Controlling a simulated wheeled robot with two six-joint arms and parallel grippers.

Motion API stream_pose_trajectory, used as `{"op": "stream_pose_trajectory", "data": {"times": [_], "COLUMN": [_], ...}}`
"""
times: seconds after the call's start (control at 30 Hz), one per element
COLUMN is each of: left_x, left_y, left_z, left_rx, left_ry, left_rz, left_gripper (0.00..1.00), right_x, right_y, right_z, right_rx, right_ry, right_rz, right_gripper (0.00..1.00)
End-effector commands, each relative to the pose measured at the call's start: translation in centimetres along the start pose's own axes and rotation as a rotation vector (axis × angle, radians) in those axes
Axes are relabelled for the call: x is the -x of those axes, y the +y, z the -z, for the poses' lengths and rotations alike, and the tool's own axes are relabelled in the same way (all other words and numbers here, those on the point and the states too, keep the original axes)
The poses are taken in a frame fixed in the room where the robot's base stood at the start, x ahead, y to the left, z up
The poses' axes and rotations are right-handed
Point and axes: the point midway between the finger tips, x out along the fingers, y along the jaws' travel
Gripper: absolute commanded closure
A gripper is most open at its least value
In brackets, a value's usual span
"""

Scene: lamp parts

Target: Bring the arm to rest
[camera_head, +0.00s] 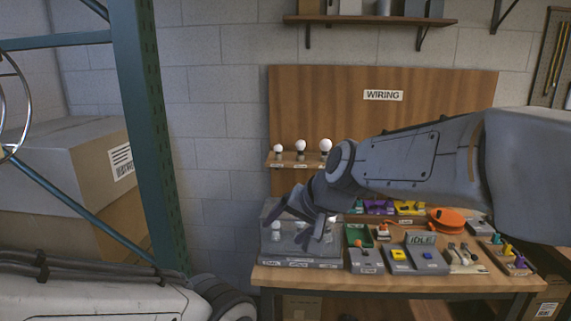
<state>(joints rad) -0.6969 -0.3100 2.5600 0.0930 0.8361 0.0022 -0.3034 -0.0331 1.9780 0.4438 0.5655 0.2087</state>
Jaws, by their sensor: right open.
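My right arm (420,158) reaches in from the right edge, above the wooden workbench (400,285). My right gripper (300,220) is open, with its fingers spread in front of a clear bin (272,245) at the bench's left end. Whether it touches the bin I cannot tell. No object shows between its fingers. My left arm (90,298) lies low at the bottom left, and its gripper is not clearly visible.
Three bulbs (300,148) stand on a small shelf of the wooden board marked WIRING (383,95). A grey unit reading IDLE (425,254), an orange coil (447,221) and small parts crowd the bench. A green rack post (150,130) and cardboard boxes (75,170) stand left.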

Motion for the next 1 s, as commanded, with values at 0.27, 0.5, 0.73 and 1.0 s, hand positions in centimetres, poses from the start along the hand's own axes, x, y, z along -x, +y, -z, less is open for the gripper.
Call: {"op": "stream_pose_trajectory", "data": {"times": [0.27,0.5,0.73,1.0], "left_x": [0.0,0.0,0.0,-0.7], "left_y": [0.0,0.0,0.0,-0.1], "left_z": [0.0,0.0,0.0,0.0], "left_rx": [0.0,0.0,0.0,0.0], "left_ry": [0.0,0.0,0.0,0.0], "left_rz": [0.0,0.0,0.0,0.0], "left_gripper": [0.5,0.5,0.5,0.5], "right_x": [-2.3,-1.9,-1.1,-1.2], "right_y": [15.3,21.8,26.3,22.4], "right_z": [-5.6,-9.9,-14.1,-17.1], "right_rx": [0.114,0.184,0.241,0.375], "right_ry": [-0.1,-0.19,-0.281,-0.362], "right_rz": [-0.289,-0.397,-0.461,-0.405], "right_gripper": [0.21,0.21,0.21,0.21]}}
